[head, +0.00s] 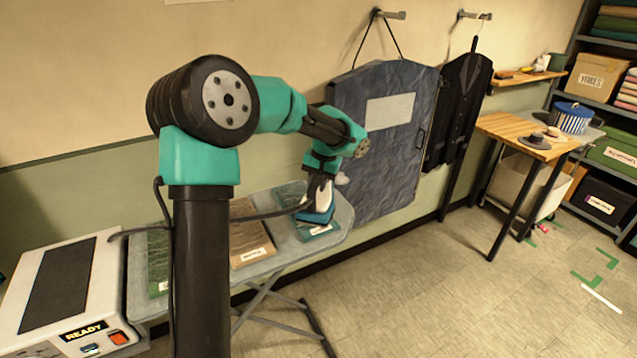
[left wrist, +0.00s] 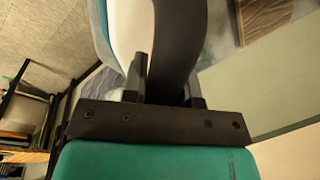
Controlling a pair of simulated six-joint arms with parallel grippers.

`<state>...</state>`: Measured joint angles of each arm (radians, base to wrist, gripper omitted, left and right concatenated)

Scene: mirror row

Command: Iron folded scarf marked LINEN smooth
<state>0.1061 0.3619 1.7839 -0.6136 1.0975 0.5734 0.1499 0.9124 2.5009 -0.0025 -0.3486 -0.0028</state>
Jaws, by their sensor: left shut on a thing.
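The ironing board (head: 348,212) stands along the wall with several folded cloths in a row on it. A teal cloth (head: 322,231) lies at its right end, a brown cloth (head: 243,214) in the middle and a green cloth (head: 158,248) at the left. Each has a white label too small to read, so I cannot tell which is LINEN. My left gripper (head: 322,176) is shut on the handle of a white and teal iron (head: 318,213). The iron is over the teal cloth and hides part of it; contact is unclear. The dark handle (left wrist: 178,40) fills the left wrist view. My right gripper is not in view.
A white iron station (head: 85,262) reading READY stands at the left, with a cord running toward the iron. A dark garment bag (head: 385,165) and dark vest (head: 462,105) hang behind. A wooden table (head: 525,140) and shelves are at the right.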

